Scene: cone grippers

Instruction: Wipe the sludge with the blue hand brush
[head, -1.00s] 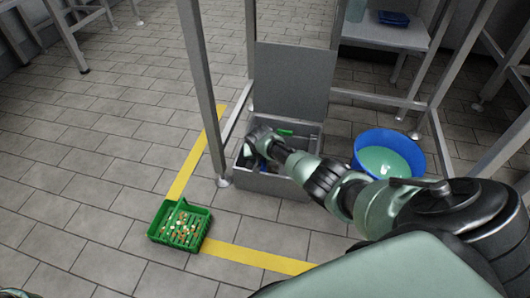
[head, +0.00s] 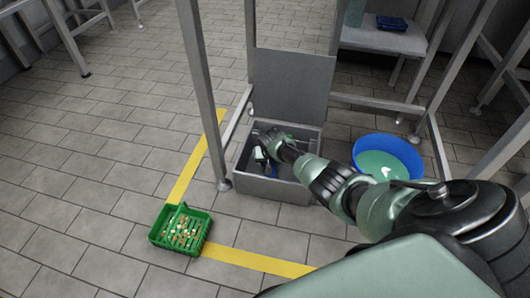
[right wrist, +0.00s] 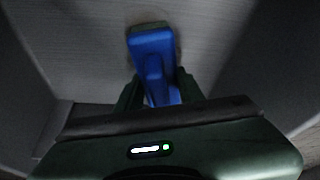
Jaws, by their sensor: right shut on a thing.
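The blue hand brush (right wrist: 152,45) is between the fingers of my right gripper (right wrist: 158,90), which is shut on its handle. The brush head points away from me over the grey floor of the open box (head: 285,188). My left gripper is not in view.
The box's raised lid (head: 290,85) stands behind it. A blue tub of green liquid (head: 388,160) stands to the right. Metal frame posts (head: 203,95) flank the box. A green crate (head: 180,230) with small pieces sits front left by yellow floor tape (head: 255,262). The left floor is clear.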

